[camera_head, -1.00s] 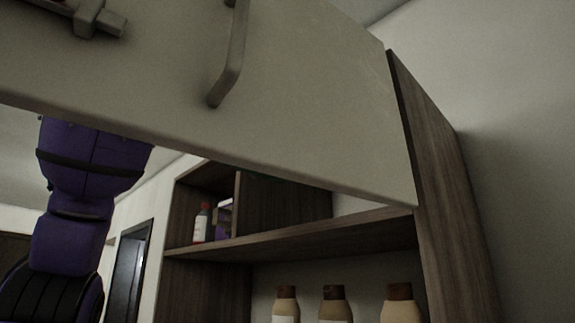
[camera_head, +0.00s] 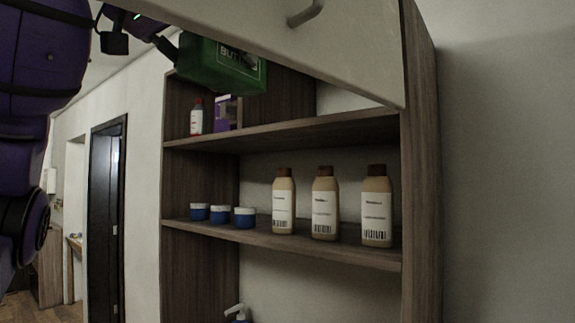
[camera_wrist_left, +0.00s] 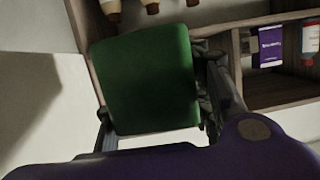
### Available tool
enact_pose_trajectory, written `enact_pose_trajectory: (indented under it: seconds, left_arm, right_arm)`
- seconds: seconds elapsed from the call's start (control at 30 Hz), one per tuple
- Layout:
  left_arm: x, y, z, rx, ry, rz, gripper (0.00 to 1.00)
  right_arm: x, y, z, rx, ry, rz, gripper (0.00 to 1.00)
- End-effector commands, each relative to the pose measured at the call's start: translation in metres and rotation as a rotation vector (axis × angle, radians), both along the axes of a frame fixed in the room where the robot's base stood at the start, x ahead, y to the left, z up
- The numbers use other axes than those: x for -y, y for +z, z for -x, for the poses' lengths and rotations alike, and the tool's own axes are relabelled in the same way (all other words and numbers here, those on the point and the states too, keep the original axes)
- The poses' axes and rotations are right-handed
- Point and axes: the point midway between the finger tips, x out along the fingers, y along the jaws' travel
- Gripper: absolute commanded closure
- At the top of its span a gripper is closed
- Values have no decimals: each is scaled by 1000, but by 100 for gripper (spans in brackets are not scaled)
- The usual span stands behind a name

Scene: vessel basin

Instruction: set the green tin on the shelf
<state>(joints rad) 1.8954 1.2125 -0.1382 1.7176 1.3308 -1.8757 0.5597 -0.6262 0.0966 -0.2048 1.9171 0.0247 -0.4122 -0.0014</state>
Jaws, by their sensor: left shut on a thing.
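The green tin (camera_head: 200,70) is in my left gripper, high in front of the upper left part of the wooden shelf unit (camera_head: 422,180). In the left wrist view the green tin (camera_wrist_left: 148,80) fills the middle, with a finger of the left gripper (camera_wrist_left: 158,90) on either side. The gripper is shut on it. In the head view, the pale raised panel hides part of the tin and most of the gripper. My right gripper is out of view.
The upper compartment holds a red-capped bottle (camera_head: 196,117) and a purple box (camera_head: 226,112) at left. The shelf below holds blue jars (camera_head: 221,214) and tan bottles (camera_head: 325,203). The pale panel (camera_head: 330,45) with a handle overhangs the top. The upper compartment's right part looks bare.

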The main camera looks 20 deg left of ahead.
Motion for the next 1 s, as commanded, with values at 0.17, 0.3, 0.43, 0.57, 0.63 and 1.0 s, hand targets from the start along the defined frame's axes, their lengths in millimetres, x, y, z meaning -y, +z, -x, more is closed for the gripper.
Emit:
enact_pose_trajectory:
  seconds: [0.17,0.3,0.43,0.57,0.63,1.0]
  left_arm:
    - [6,-71,-27,-4,53,-5,83]
    - [13,-130,-45,-8,93,-7,83]
    - [19,-189,-63,-10,128,-12,83]
    - [27,-255,-82,-14,162,-13,83]
    - [31,-292,-93,-17,179,-11,82]
    - [60,-487,-140,-16,264,14,82]
  right_arm:
    - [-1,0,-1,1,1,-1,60]
    - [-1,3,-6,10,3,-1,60]
    - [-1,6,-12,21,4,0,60]
    - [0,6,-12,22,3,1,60]
    - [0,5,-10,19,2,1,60]
    - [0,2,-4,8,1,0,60]
